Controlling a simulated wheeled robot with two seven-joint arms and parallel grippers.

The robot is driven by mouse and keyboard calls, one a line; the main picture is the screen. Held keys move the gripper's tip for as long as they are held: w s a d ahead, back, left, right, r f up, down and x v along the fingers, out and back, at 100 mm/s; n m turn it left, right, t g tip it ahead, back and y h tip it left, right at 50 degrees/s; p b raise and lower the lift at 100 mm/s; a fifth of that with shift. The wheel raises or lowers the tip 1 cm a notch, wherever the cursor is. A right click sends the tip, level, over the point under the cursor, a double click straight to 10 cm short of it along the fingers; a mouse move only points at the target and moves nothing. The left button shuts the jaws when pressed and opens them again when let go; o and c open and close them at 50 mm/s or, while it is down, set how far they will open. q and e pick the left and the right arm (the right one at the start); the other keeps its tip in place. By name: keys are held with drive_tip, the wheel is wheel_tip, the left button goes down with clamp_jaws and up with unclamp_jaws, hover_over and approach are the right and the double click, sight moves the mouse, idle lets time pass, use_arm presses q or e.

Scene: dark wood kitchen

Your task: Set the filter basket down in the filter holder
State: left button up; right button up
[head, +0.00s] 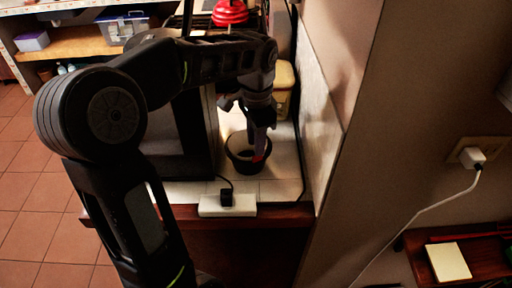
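My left gripper (260,145) points down at the counter, with its fingers at the right side of a dark round cup-like vessel (240,168). The vessel is open at the top and looks like the filter basket or the filter holder; I cannot tell which, or whether one sits inside the other. A small red patch (259,158) shows at the fingertips, over the vessel's inside. The fingers overlap its rim in the picture, and I cannot tell if they grip it. My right gripper is out of view.
A dark boxy appliance (180,140) stands just left of the vessel. A white power strip (228,205) with a black plug lies at the counter's front edge. A yellow container (284,88) stands behind the gripper. A wall (322,105) closes the right side.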

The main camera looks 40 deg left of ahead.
use_arm(q)
wheel_tip(320, 180, up, 9)
drive_tip(key=p, duration=0.3)
drive_tip(key=shift+d, duration=0.1)
idle(0.4)
